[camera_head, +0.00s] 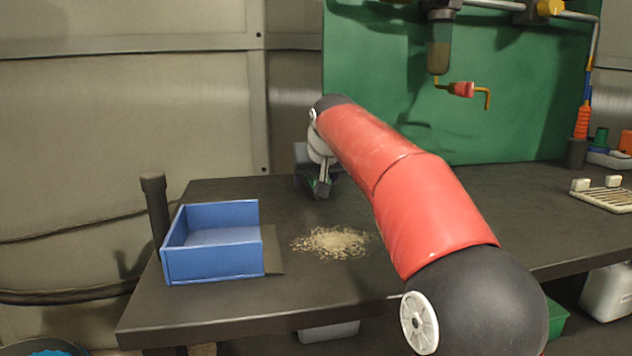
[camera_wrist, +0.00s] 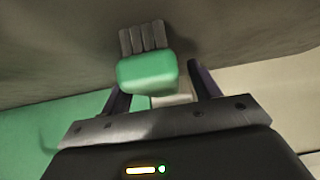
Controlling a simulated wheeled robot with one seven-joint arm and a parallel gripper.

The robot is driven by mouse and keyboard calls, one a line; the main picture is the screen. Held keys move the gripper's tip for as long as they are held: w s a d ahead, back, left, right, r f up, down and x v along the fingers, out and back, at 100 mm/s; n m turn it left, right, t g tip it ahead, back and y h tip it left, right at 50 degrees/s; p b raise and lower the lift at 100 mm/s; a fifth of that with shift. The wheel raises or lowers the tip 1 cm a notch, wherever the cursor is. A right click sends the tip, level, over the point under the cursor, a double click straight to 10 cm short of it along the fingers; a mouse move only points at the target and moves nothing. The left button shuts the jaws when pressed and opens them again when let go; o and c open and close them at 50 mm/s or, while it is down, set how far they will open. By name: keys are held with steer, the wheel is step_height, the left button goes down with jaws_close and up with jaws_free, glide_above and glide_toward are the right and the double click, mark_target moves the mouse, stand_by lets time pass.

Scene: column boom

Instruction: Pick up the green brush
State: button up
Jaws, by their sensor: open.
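The green brush (camera_wrist: 148,70) shows in the wrist view with a green block-shaped body and grey bristle tufts at its upper end. My gripper (camera_wrist: 157,80) is open, with one dark finger on either side of the lower part of the brush. I cannot tell whether the fingers touch it. In the head view my gripper (camera_head: 319,188) is low over the back of the dark table (camera_head: 225,190), and a small bit of green shows at it. My arm and gripper hide most of the brush there.
A blue open box (camera_head: 212,262) stands on the table's left side, beside a dark post (camera_head: 156,210). A pile of pale shavings (camera_head: 333,242) lies in front of my gripper. A green panel (camera_head: 540,110) rises behind, and a slatted tray (camera_head: 608,198) sits at the right.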

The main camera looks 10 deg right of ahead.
steer(key=c, duration=1.1)
steer(key=shift+r, duration=0.1)
